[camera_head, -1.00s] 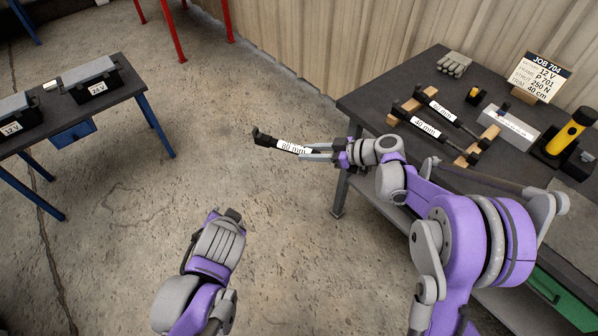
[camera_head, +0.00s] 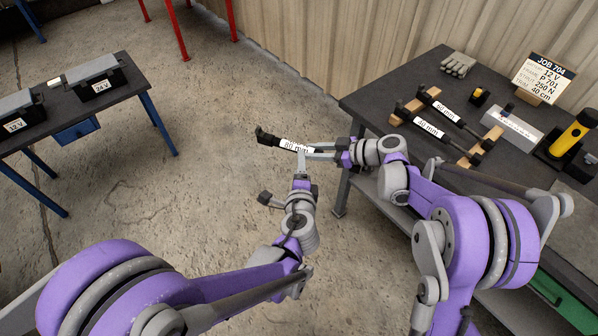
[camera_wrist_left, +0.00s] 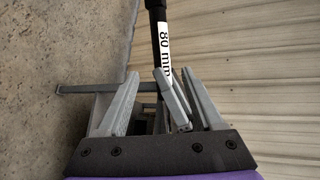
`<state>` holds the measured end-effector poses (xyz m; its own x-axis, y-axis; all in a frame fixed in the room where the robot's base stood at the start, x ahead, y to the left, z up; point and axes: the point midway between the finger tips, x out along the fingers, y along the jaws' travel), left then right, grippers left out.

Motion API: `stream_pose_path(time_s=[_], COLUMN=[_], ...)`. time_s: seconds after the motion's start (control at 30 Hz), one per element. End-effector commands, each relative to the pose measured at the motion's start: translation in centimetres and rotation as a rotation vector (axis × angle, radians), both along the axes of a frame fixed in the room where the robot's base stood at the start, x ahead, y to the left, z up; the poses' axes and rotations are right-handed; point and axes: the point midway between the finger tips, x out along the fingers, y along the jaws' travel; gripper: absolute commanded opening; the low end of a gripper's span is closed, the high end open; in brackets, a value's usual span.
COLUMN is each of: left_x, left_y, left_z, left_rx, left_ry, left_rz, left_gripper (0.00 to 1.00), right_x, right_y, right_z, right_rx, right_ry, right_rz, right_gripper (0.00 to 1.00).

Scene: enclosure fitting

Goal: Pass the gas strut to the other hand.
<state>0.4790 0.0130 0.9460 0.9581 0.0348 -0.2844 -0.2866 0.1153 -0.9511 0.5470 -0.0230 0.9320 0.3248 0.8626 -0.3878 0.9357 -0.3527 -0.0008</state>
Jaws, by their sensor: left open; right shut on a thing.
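The gas strut (camera_head: 284,144) is a dark rod with a black end fitting and a white "80 mm" label. My right gripper (camera_head: 322,151) is shut on its right part and holds it in the air, off the bench. My left gripper (camera_head: 301,162) is open, just below the strut near the label's right end. In the left wrist view the strut (camera_wrist_left: 158,28) runs down from the top edge toward the gap between my open left fingers (camera_wrist_left: 160,100). Right gripper fingers (camera_wrist_left: 174,102) show in that gap. Whether the left fingers touch anything is unclear.
The dark bench (camera_head: 372,98) at right carries two more labelled struts on wooden rests, gloves (camera_head: 456,65), a job sign (camera_head: 541,78), a white box (camera_head: 511,126) and a yellow torch (camera_head: 571,133). A left table (camera_head: 118,92) bears batteries. Floor between is clear.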

Motion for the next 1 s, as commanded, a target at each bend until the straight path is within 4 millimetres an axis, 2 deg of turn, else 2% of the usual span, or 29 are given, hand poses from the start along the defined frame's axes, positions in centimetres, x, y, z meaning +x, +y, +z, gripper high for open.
stream_pose_path(time_s=[0.2, 0.43, 0.63, 0.9, 0.93, 1.0], left_x=[4.3, 7.6, 8.9, 9.0, 9.0, 9.0], left_y=[0.2, 0.4, 0.4, 0.4, 0.4, 0.4], left_z=[-1.3, -2.2, -2.6, -2.7, -2.7, -2.7], left_rx=[-0.001, -0.001, -0.002, -0.003, -0.003, -0.003], left_ry=[0.001, 0.001, 0.001, 0.001, 0.001, 0.001], left_rz=[0.003, 0.003, 0.002, 0.001, 0.001, 0.002], left_gripper=[0.68, 0.68, 0.68, 0.68, 0.66, 0.54], right_x=[0.0, 0.0, 0.0, 0.0, 0.0, 0.0], right_y=[0.0, 0.0, 0.0, 0.0, 0.0, 0.0], right_z=[0.0, 0.0, 0.0, 0.0, 0.0, 0.0], right_rx=[0.001, 0.001, 0.001, 0.001, 0.001, 0.001], right_ry=[0.0, 0.0, 0.0, 0.0, 0.0, 0.0], right_rz=[0.0, 0.0, 0.0, 0.0, 0.0, 0.0], right_gripper=[0.0, 0.0, 0.0, 0.0, 0.0, 0.0])
